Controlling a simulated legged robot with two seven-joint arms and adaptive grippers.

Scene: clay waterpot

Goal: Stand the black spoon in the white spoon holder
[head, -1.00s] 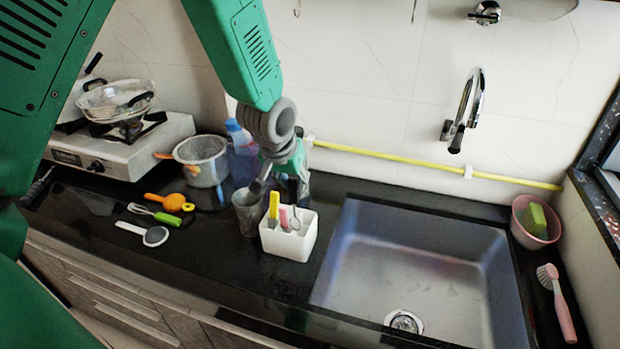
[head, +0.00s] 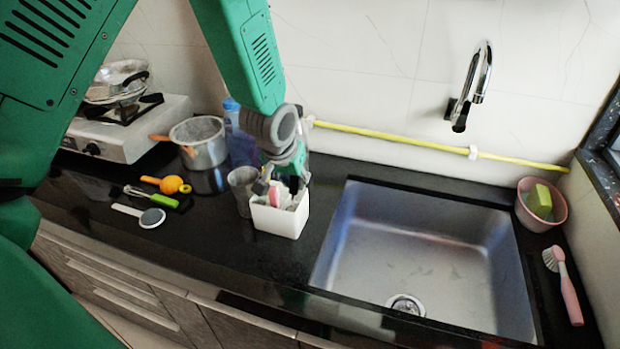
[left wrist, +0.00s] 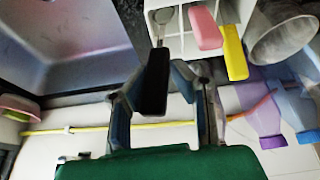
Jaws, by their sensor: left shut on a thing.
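The white spoon holder (head: 283,221) stands on the black counter left of the sink. It also shows at the top of the left wrist view (left wrist: 184,45), with pink and yellow handles in its compartments. My left gripper (head: 294,183) is at the holder's top, coming from behind it. In the left wrist view my left gripper (left wrist: 163,77) is shut on the black spoon (left wrist: 153,92) by its dark handle. A steel part beyond the handle reaches over a holder compartment; its depth inside I cannot tell. My right gripper is not in view.
A grey cup (head: 241,187) stands close left of the holder, with a blue bottle (head: 240,145) and a pot (head: 199,143) behind. The sink (head: 425,255) lies to the right. Utensils, including an orange one (head: 172,185), lie on the counter at left.

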